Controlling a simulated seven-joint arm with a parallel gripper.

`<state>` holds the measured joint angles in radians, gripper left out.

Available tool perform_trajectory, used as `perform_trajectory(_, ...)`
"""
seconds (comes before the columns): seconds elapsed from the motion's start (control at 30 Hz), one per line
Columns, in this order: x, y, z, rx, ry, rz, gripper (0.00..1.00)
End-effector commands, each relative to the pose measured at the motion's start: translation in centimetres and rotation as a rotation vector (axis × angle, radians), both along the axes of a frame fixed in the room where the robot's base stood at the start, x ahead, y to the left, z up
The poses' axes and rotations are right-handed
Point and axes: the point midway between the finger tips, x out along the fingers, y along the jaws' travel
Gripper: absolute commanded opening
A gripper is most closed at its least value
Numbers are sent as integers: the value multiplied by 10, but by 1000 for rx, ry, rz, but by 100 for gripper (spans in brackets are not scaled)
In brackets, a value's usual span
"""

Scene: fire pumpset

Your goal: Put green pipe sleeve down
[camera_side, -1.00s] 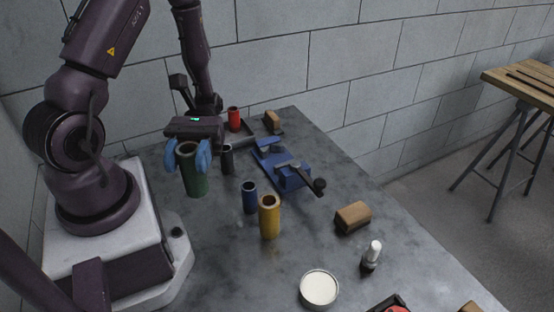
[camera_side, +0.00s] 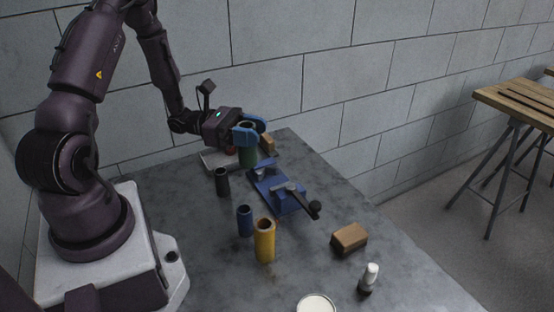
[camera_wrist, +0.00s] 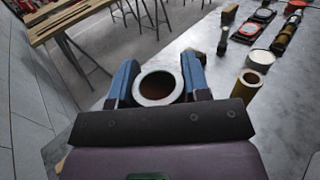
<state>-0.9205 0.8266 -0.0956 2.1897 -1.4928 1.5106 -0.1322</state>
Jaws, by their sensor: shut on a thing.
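The green pipe sleeve (camera_side: 248,156) stands upright in the blue fingers of my gripper (camera_side: 250,131). My gripper is shut on its upper part, near the back of the table behind the blue vise (camera_side: 277,191). In the wrist view, the sleeve's round open rim (camera_wrist: 158,86) shows between the two fingers of my gripper (camera_wrist: 158,78). The sleeve's lower end is partly hidden behind the vise, so I cannot tell whether it touches the table.
A pale tray (camera_side: 212,163) lies left of the sleeve, with a red part partly hidden. A wooden block (camera_side: 267,145) is close at its right. Black (camera_side: 222,182), blue (camera_side: 245,220) and yellow (camera_side: 265,241) sleeves stand nearer. Another wooden block (camera_side: 349,238) lies right.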

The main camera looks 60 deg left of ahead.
Motion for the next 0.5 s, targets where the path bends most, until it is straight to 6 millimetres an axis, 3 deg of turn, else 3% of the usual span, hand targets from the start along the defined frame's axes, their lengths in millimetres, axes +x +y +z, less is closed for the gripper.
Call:
perform_trajectory(0.1, 29, 8, -13, -1, -3, -4, 3)
perform_trajectory(0.2, 44, 13, -33, -4, -1, -3, 3)
perform_trajectory(0.5, 70, 21, -65, -1, -1, -2, 3)
